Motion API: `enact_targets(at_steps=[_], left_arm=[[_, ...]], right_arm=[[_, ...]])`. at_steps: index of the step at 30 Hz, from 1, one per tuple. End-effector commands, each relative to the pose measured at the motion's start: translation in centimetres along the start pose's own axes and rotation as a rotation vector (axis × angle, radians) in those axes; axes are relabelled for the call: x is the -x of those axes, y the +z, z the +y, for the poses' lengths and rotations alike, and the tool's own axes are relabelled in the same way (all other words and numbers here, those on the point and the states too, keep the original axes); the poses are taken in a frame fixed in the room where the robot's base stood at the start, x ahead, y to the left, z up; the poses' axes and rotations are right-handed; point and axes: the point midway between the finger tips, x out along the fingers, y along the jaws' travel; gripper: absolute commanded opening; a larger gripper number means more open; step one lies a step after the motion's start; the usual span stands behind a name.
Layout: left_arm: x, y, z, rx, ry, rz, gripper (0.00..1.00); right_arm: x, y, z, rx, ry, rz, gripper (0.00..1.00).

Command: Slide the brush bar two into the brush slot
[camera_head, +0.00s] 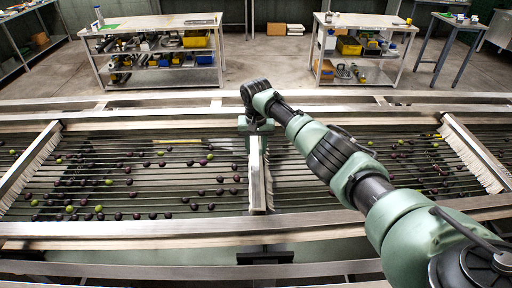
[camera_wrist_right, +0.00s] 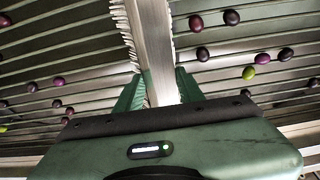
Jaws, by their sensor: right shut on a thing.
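The brush bar two (camera_head: 257,178) is a pale metal bar with white bristles. It lies lengthwise across the middle of the roller bed, its near end close to the front rail. My right gripper (camera_head: 256,127) is shut on its far part. In the wrist view the bar (camera_wrist_right: 155,40) runs between the green fingers of the gripper (camera_wrist_right: 160,90), bristles showing along both sides. I cannot make out the brush slot, nor tell whether the bar touches the rails or rollers. My left gripper is not in view.
A brush bar (camera_head: 28,170) spans the rollers at left and another (camera_head: 472,152) at right. Dark and green olives lie scattered on the rollers. The front rail (camera_head: 150,233) and back rail (camera_head: 120,120) bound the bed. Two workbenches (camera_head: 150,28) (camera_head: 365,22) stand behind.

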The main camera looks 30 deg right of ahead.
Motion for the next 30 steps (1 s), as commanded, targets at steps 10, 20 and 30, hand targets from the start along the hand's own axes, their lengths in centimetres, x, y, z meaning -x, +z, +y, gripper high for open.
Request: enact_targets(at_steps=[10, 20, 30], left_arm=[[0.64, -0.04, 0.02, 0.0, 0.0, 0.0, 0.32], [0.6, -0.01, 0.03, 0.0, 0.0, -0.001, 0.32], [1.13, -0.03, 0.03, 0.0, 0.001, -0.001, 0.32]], right_arm=[[0.12, -0.03, -0.03, 0.0, -0.001, 0.001, 0.0], [0.11, -0.04, -0.05, 0.0, -0.001, 0.002, 0.0], [0.19, -0.03, -0.11, 0.001, -0.001, 0.001, 0.0]])
